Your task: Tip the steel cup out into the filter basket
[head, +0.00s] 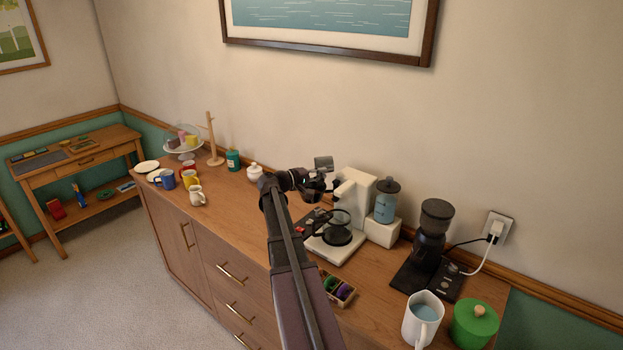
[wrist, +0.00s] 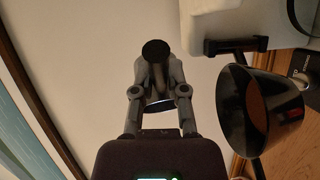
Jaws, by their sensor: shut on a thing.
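My gripper (head: 318,180) is raised beside the white coffee maker (head: 354,203), and it also shows in the wrist view (wrist: 157,88). It is shut on the small steel cup (head: 323,163), which sits above the fingers in the head view. In the wrist view the cup is mostly hidden between the fingers, with a dark round part at the top. Its contents are not visible. The filter basket (wrist: 240,108) is a black cone with a brown inside, to the right of the gripper and apart from it. A black bracket joins it to the white machine.
A blue canister (head: 386,203) on a white block and a black grinder (head: 432,238) stand right of the machine. Mugs stand at the left; the wall is close behind.

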